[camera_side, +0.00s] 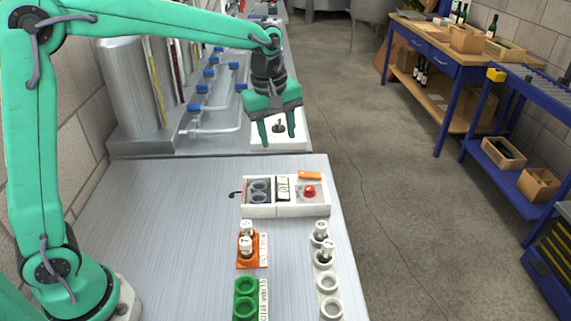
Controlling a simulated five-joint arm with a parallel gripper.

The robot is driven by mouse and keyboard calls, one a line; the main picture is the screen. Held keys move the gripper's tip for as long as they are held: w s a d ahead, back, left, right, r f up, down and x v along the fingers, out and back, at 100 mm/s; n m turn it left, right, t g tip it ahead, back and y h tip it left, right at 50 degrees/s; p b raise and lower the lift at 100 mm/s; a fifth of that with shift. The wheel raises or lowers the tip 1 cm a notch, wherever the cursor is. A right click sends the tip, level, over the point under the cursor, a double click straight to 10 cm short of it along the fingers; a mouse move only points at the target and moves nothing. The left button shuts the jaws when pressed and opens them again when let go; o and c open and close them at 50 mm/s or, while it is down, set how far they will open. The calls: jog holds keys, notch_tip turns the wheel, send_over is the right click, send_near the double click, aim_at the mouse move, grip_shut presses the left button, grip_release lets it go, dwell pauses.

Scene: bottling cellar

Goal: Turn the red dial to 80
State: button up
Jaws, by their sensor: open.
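A small red round knob (310,191), which looks like the red dial, sits on the right part of a low white box (287,211) on the metal table. Its pointer and any numbers are too small to read. My gripper (277,140) points down with its two green fingers apart and nothing between them. It is up and behind the white box in the picture, apart from the red knob. Behind the fingers is a white square plate (299,143) with a dark knob-like part (279,127), partly hidden by the gripper.
An orange holder (240,262) with small vials, a green holder (245,285) and a white rack (330,286) with vials stand in front of the box. An orange piece (310,175) lies near the red knob. The table's left side (150,215) is clear.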

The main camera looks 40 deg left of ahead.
aim_at(310, 188)
jog(key=w+d+f+n, duration=0.1)
jog(key=w+f, duration=0.1)
jog(key=f, duration=0.1)
jog(key=w+d+f+n+g, duration=0.1)
jog(key=w+f+n, duration=0.1)
jog(key=w+f, duration=0.1)
jog(key=w+d+f+n, duration=0.2)
jog(key=f, duration=0.1)
jog(key=shift+w+g, duration=0.3)
jog(key=shift+f, duration=0.1)
jog(key=shift+f, duration=3.85)
jog(key=c, duration=1)
